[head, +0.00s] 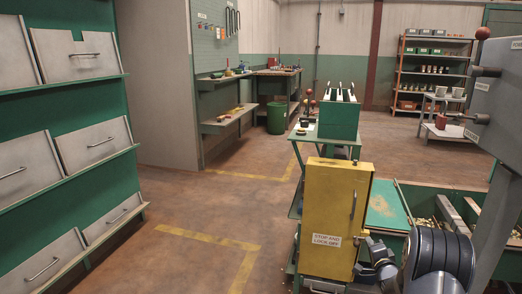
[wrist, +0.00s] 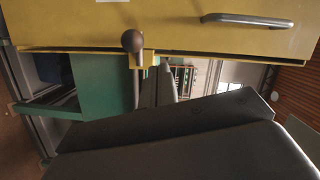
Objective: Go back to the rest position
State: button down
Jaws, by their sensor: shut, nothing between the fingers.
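My arm comes in from the bottom right of the head view. My gripper (head: 374,262) is low beside the right edge of the yellow cabinet (head: 330,205), partly hidden by my own arm. It is shut and empty. I cannot tell whether it touches the cabinet. In the wrist view, the yellow cabinet (wrist: 170,28) fills the top close to the camera, with a metal handle (wrist: 246,18) and a dark ball-ended knob (wrist: 132,42). A large dark grey shape fills the bottom of the wrist view; I cannot tell what it is.
A grey panel (head: 495,95) with knobs stands at right. Green drawer shelving (head: 65,110) is at left. The middle floor is clear.

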jog(key=m, duration=0.1)
jog(key=d+m, duration=0.1)
jog(key=f+m+t+y+b, duration=0.1)
jog(key=m, duration=0.1)
jog(key=shift+s+d, duration=0.15)
jog(key=shift+d, duration=0.1)
dwell(0.5)
